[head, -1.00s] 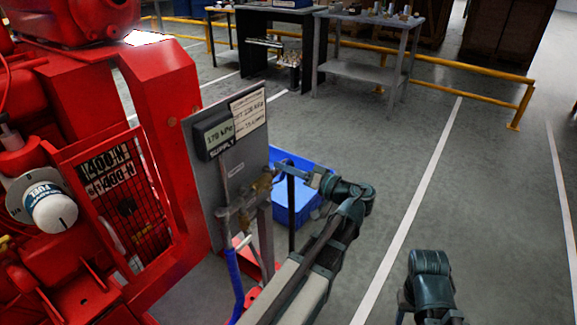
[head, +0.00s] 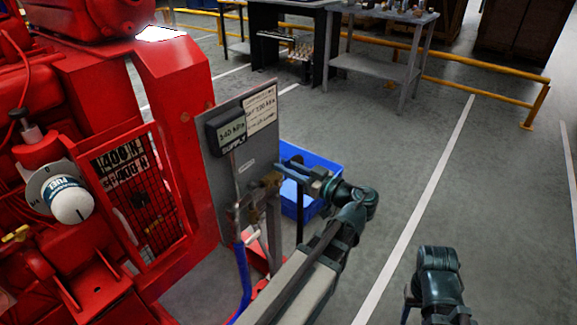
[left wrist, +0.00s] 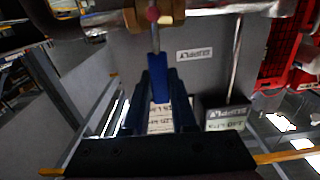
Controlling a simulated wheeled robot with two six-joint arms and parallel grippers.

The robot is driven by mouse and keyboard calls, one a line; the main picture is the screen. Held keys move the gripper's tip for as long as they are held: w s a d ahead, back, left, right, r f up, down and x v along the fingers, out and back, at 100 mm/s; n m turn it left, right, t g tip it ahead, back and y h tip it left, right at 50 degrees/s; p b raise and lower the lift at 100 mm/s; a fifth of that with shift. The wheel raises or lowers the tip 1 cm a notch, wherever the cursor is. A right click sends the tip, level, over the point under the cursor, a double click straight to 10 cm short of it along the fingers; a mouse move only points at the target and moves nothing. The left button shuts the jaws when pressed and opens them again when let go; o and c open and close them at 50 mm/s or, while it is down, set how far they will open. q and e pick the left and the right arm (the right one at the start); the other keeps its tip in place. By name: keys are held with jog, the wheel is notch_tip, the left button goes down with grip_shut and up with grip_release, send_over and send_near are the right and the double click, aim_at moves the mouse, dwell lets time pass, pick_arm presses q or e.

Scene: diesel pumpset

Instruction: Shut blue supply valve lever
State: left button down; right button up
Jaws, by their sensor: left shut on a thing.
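The blue supply valve lever (left wrist: 157,76) shows in the left wrist view between the two fingers of my left gripper (left wrist: 160,105), which is shut on it. The lever's thin metal stem runs up to the brass valve body (left wrist: 158,12) with a red knob-like pivot. In the head view the brass valve (head: 268,183) sits on the pipe before a grey panel (head: 262,152). My left gripper (head: 290,167) reaches it from the right, and the lever itself is hard to make out there. My right gripper is out of view; only part of that arm shows.
A small dark pressure display (head: 231,131) labelled supply and a white placard (head: 261,108) are on the panel. The red pumpset (head: 185,150) fills the left. A blue crate (head: 325,178) stands on the floor behind the valve. Floor to the right is clear.

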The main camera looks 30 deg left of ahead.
pick_arm(q)
jog(key=shift+s+f, duration=0.1)
jog(key=shift+s, duration=0.05)
dwell(0.3)
jog(key=c, duration=0.7)
grip_release()
